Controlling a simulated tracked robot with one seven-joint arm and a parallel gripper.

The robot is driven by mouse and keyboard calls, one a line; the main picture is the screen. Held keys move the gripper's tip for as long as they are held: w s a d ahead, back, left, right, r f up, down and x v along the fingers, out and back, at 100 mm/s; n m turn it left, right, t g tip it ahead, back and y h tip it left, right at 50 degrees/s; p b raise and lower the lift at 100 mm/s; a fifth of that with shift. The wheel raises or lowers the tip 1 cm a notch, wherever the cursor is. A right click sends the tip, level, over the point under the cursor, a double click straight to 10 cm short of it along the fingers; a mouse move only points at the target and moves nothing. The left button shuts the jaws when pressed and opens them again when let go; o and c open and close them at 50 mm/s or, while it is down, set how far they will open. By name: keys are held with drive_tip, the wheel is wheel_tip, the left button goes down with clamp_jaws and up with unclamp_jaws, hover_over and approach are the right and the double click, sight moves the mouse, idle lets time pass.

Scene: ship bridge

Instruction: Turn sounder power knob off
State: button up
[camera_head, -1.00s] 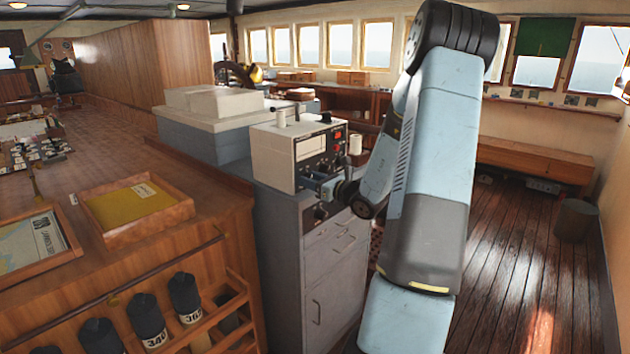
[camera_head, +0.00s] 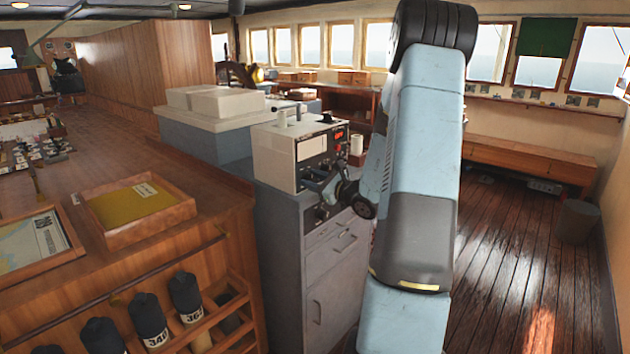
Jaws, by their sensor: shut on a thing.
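The sounder is a cream box (camera_head: 273,158) with a dark front panel (camera_head: 312,145), standing on a grey cabinet. The panel has small red lit parts and several controls. My gripper (camera_head: 314,188) is at the lower front of this panel, shut on a small knob there. The knob itself is hidden behind the fingers, so its setting cannot be read.
The grey cabinet (camera_head: 277,250) has drawers and more dark knobs below the sounder. A wooden counter with a yellow-lined tray (camera_head: 140,203) is at the left. The plank floor (camera_head: 500,235) at the right is open.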

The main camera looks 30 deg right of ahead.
drive_tip(key=n, duration=0.7)
drive_tip(key=shift+d, duration=0.15)
idle(0.3)
drive_tip(key=o, duration=0.9)
drive_tip(key=shift+s, duration=0.1)
drive_tip(key=v, duration=1.3)
drive_tip(key=shift+s, duration=0.25)
